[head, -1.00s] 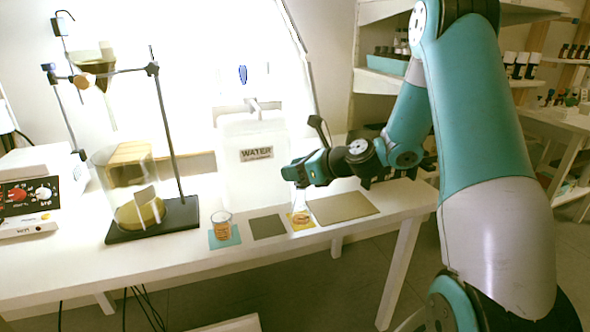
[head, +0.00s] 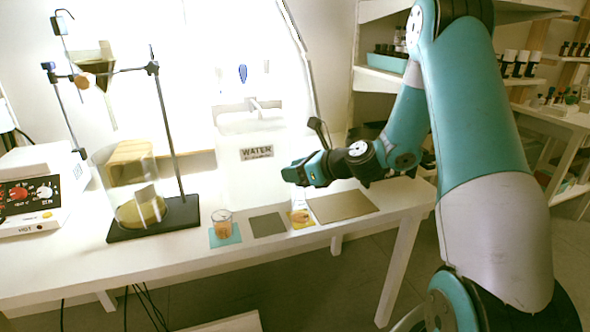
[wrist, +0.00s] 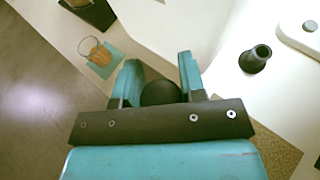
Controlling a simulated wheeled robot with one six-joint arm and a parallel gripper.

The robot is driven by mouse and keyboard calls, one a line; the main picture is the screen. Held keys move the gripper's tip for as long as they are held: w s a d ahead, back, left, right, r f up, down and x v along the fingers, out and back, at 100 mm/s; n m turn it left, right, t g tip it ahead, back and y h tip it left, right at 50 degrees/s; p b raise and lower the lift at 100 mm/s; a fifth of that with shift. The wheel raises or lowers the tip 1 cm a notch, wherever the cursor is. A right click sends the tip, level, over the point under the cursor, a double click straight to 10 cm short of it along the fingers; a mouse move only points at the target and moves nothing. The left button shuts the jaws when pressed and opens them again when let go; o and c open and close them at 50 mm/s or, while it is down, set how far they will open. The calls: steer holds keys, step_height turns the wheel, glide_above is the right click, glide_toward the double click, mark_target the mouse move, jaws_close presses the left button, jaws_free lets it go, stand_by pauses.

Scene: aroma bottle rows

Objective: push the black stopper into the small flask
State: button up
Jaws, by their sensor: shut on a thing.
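The black stopper (wrist: 160,93) is a dark round shape between my teal fingers in the wrist view. My gripper (wrist: 160,80) is shut on it. In the head view my gripper (head: 287,174) hangs above the yellow mat (head: 311,224), and the stopper cannot be made out. The flask is hidden in the wrist view, so contact with the stopper cannot be told.
A beaker (head: 223,227) of orange liquid stands on a teal mat to the left. A dark mat (head: 268,225) and a tan mat (head: 342,206) flank the flask. The water container (head: 240,180) stands close behind.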

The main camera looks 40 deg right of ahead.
steer(key=shift+f+b, duration=0.3)
steer(key=shift+f, duration=0.8)
steer(key=o, duration=1)
steer(key=p+v, duration=0.1)
steer(key=v, duration=1.6)
steer(key=shift+s+r+p, duration=0.1)
steer(key=shift+s+p, duration=0.1)
steer(key=shift+p, duration=0.1)
